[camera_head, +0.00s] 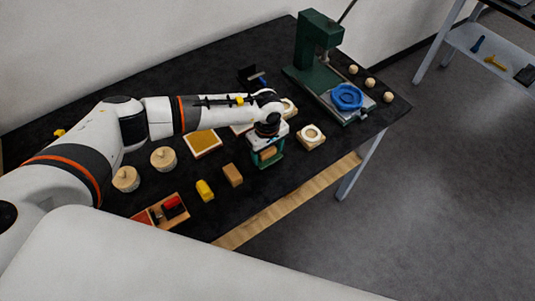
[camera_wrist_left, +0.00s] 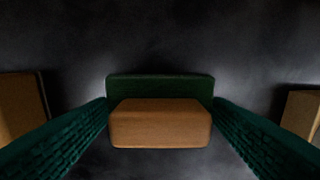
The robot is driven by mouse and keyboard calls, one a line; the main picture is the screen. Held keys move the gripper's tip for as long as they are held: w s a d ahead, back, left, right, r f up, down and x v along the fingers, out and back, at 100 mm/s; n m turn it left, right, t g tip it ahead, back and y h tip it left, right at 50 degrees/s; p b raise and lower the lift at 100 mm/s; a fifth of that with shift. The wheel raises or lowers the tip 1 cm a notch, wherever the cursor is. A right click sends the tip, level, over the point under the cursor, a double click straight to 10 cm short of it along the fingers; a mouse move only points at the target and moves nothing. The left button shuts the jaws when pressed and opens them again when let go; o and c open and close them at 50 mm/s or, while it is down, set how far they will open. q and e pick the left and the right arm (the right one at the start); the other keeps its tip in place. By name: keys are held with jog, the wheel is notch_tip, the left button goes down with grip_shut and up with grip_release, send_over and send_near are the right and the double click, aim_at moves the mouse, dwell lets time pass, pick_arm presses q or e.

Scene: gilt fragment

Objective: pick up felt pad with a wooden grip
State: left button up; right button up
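The felt pad with a wooden grip (camera_wrist_left: 160,123) is a tan wooden block on a dark green base in the left wrist view. It lies centred between the two green fingers of my left gripper (camera_wrist_left: 160,103). A finger stands on each side, and gaps seem to show between fingers and block. In the head view my left gripper (camera_head: 267,159) points down at the table's front right part, with the wooden grip (camera_head: 269,152) partly hidden between its fingers. No clear lift off the table shows. My right gripper is out of view.
On the black table (camera_head: 350,150), a brown block (camera_head: 232,175) and a yellow piece (camera_head: 205,190) lie left of the gripper. A wooden square with a white ring (camera_head: 311,136) is close on the right. A green press (camera_head: 318,45) stands at the back right.

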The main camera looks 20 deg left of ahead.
aim_at(268, 150)
pick_arm(q)
jog(key=shift+c, duration=1.3)
jog(key=shift+w+r, duration=0.1)
notch_tip(268, 150, up, 9)
jog(key=b, duration=0.3)
jog(key=shift+r, duration=0.45)
